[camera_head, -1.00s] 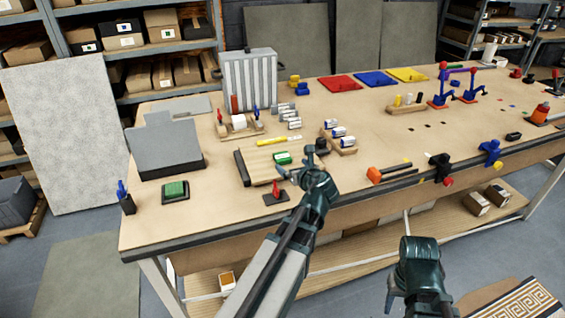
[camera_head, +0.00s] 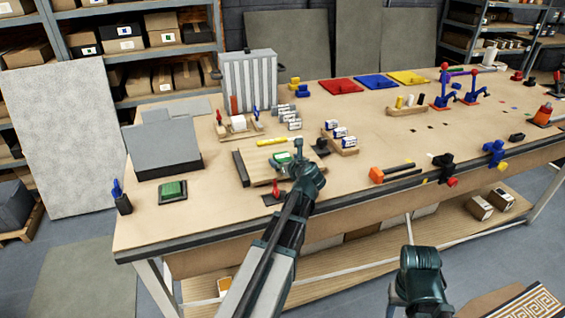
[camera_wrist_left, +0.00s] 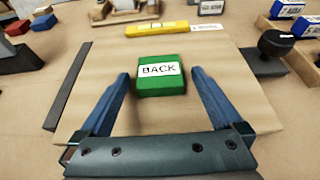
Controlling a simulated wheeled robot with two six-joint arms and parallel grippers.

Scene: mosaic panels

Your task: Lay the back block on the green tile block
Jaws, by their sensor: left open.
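A green block with a white "BACK" label (camera_wrist_left: 160,85) lies flat on a wooden board (camera_wrist_left: 215,55). It also shows in the head view (camera_head: 281,158), partly beside my gripper. My left gripper (camera_wrist_left: 160,76) is open, with one blue finger on each side of the block's near part. I see gaps between fingers and block, and the jaws are empty. In the head view the left gripper (camera_head: 298,160) is over the board's right part. A green tile on a dark base (camera_head: 172,189) sits at the bench's front left. My right gripper (camera_head: 396,292) hangs low before the bench, its jaws unclear.
A yellow bar (camera_wrist_left: 157,30) lies along the board's far edge. A dark round knob (camera_wrist_left: 276,45) stands on its right and a dark strip (camera_wrist_left: 68,85) borders its left. A grey panel stand (camera_head: 165,145) rises behind the green tile. Bare bench lies between board and tile.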

